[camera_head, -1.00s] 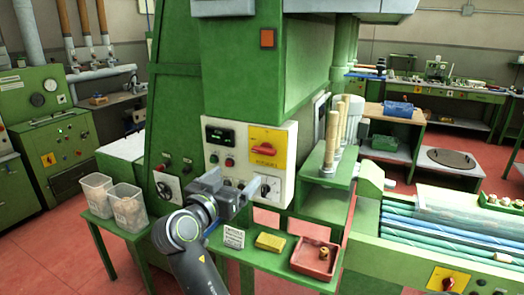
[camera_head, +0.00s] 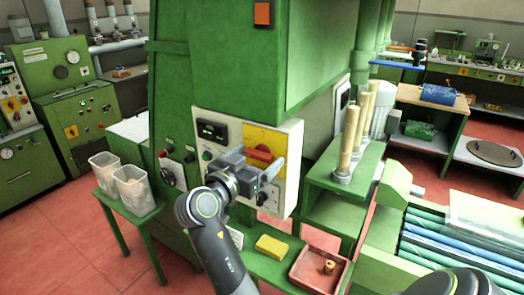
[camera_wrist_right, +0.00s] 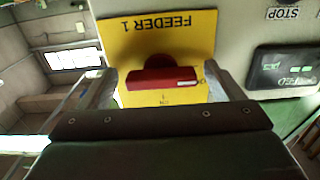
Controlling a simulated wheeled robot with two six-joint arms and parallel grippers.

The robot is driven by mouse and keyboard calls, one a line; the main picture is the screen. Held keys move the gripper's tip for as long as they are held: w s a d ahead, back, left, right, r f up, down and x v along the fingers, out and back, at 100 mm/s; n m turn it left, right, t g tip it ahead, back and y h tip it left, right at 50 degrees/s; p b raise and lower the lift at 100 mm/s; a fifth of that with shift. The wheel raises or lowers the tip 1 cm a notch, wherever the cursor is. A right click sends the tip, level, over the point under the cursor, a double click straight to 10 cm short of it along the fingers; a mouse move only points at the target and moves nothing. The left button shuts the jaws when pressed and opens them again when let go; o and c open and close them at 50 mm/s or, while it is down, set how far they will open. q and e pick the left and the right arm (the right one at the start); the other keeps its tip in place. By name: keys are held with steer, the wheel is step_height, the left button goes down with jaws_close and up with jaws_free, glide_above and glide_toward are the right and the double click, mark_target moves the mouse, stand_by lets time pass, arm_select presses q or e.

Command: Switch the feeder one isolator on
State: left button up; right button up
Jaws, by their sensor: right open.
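The feeder one isolator is a yellow plate (camera_head: 264,136) with a red handle (camera_head: 260,153) on the pale control panel of the green machine. In the right wrist view the plate (camera_wrist_right: 150,36) reads "FEEDER 1" upside down, and the red handle (camera_wrist_right: 160,80) lies level across it. My right gripper (camera_head: 259,164) is open in front of the plate and partly covers it in the head view. In the wrist view its two fingers (camera_wrist_right: 166,88) stand on either side of the handle, with gaps visible. Whether they reach the handle's depth I cannot tell. My left gripper is not in view.
A dark display (camera_head: 212,131) and a small black knob (camera_head: 267,194) share the panel (camera_head: 286,180). Wooden rods (camera_head: 350,137) stand on a green shelf to the right.

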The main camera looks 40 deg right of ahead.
steer(key=shift+s+a+r, duration=0.1)
steer(key=shift+a, duration=0.4)
steer(key=shift+c, duration=1.1)
steer(key=c, duration=0.8)
steer(key=shift+o, duration=0.2)
steer(key=shift+m+b, duration=0.3)
steer(key=shift+b, duration=0.25)
steer(key=m+b, duration=1.3)
steer(key=b, duration=0.6)
steer(key=shift+m+b, duration=1.1)
steer(key=shift+m, duration=0.4)
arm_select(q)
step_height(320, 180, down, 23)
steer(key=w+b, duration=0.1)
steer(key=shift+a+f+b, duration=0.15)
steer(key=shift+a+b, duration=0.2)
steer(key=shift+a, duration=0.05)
arm_select(e)
steer(key=shift+r+m, duration=0.15)
steer(key=shift+m, duration=0.65)
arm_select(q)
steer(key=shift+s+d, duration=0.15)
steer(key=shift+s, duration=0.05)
